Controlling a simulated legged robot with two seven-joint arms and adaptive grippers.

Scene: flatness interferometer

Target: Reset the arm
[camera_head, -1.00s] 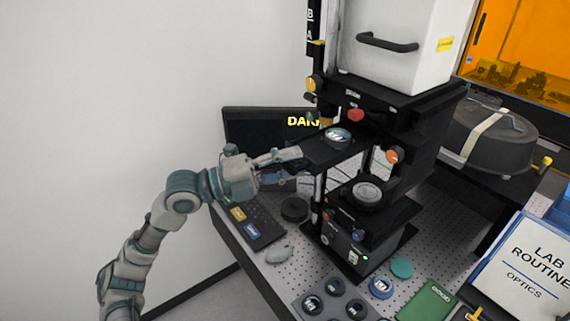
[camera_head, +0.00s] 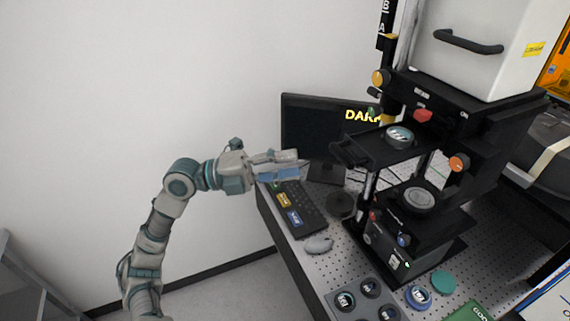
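My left arm comes in from the lower left, and its gripper (camera_head: 292,163) hangs in front of the monitor, over the keyboard. Its two fingers point right and look parted, with nothing visible between them. The gripper is apart from the black interferometer (camera_head: 490,120), left of its pulled-out shelf (camera_head: 355,153). That shelf bears a round optic (camera_head: 399,136). A lower round stage with a disc (camera_head: 417,199) sits below it. My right gripper is out of view.
A monitor (camera_head: 310,130), a keyboard (camera_head: 306,215), a mouse (camera_head: 318,245) and a dark round puck (camera_head: 341,205) are near the gripper. A tray of round parts (camera_head: 351,281) sits at the front of the perforated table.

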